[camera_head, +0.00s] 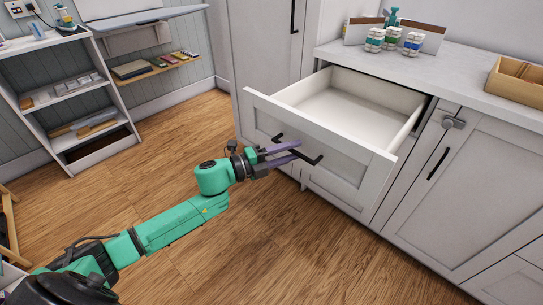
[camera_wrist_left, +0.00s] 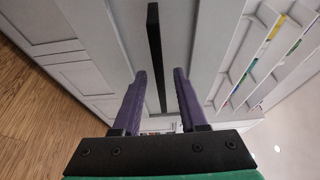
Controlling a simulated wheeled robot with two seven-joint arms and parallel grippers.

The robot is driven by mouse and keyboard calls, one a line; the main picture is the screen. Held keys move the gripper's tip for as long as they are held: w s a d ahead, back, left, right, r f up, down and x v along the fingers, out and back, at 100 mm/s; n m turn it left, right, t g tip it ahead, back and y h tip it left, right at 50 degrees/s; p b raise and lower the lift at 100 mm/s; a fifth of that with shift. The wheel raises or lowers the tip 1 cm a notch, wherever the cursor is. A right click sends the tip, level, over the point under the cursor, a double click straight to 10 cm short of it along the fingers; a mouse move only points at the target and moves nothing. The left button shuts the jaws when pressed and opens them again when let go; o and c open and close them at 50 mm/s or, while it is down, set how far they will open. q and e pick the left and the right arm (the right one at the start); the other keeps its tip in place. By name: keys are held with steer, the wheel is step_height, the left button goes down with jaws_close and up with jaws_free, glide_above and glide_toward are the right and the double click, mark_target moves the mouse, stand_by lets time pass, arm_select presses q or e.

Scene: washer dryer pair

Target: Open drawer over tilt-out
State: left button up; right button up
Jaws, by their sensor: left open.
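The white drawer (camera_head: 365,152) stands pulled out under the counter, and its bare interior (camera_head: 345,104) shows. A black bar handle (camera_head: 313,158) is on its front; the bar also runs lengthwise in the left wrist view (camera_wrist_left: 153,45). My left gripper (camera_head: 298,150) is at this handle, with its purple fingers (camera_wrist_left: 160,90) open. In the left wrist view the bar appears between the two fingers, with gaps at both sides; I cannot tell if either touches it. The tilt-out under the drawer is mostly hidden by the drawer front. My right gripper is out of view.
The counter (camera_head: 460,72) holds several small jars (camera_head: 412,44) and a wooden box (camera_head: 517,82). A cabinet door (camera_head: 447,195) with a latch (camera_head: 452,122) is right of the drawer. A tall cabinet (camera_head: 265,45) stands left, white shelves (camera_head: 75,91) further left. The wooden floor (camera_head: 175,125) between is clear.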

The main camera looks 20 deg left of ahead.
arm_select(q)
steer(key=v, duration=1.4)
steer(key=shift+p, duration=0.3)
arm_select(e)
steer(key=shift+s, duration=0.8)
